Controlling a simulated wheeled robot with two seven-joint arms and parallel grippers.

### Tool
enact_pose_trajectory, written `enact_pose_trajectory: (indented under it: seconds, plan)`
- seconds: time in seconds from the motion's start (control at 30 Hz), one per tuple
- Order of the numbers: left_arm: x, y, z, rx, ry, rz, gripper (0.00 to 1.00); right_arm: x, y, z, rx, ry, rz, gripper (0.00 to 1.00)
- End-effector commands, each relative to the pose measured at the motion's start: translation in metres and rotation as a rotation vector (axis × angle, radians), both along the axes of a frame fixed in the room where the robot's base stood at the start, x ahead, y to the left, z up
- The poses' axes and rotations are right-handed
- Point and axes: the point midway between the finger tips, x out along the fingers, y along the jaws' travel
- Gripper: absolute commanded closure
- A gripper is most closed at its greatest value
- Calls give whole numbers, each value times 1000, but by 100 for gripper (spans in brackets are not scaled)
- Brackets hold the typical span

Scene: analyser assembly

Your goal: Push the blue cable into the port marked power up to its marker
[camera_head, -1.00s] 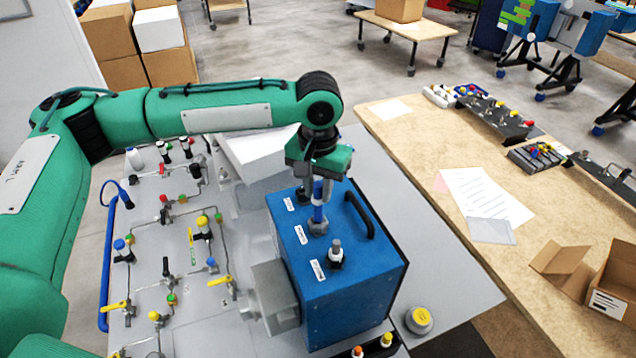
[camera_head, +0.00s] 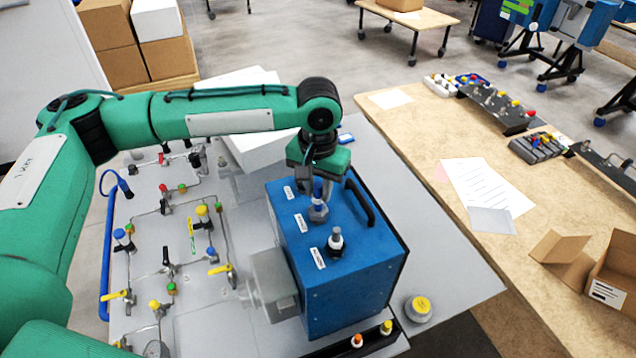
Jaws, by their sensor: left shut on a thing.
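A blue analyser box (camera_head: 345,285) stands on the grey table. Its top carries a row of white labels, too small to read, and ports beside them. My left gripper (camera_head: 317,186) points down over the middle port (camera_head: 318,212), shut on the blue cable (camera_head: 317,188). Only a short blue length of the cable shows between the fingers, just above the port, and its lower end appears to be in the port. I cannot make out the marker. A grey fitting (camera_head: 336,241) stands on the nearer port. My right gripper is not in view.
A black handle (camera_head: 360,203) rises from the box top, right of my left gripper. A panel of pipes and coloured valves (camera_head: 170,245) lies left of the box. A round yellow-topped item (camera_head: 419,306) sits at the right front.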

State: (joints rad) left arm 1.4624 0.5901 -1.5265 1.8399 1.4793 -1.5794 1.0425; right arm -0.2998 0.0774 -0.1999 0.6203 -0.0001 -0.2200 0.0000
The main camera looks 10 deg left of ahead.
Motion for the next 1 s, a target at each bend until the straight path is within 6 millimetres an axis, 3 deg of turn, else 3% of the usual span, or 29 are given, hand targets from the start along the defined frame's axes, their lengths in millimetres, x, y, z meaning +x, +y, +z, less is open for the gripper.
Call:
enact_pose_trajectory:
  seconds: [0.53,0.57,0.67,1.0]
  plan:
    - [0,0,-19,0,0,0,96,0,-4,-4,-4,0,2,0]
    - [0,0,-18,0,-1,0,72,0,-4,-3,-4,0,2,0]
    - [0,0,-18,0,-1,0,53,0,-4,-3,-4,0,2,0]
    - [0,0,-17,0,0,0,51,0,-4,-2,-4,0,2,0]
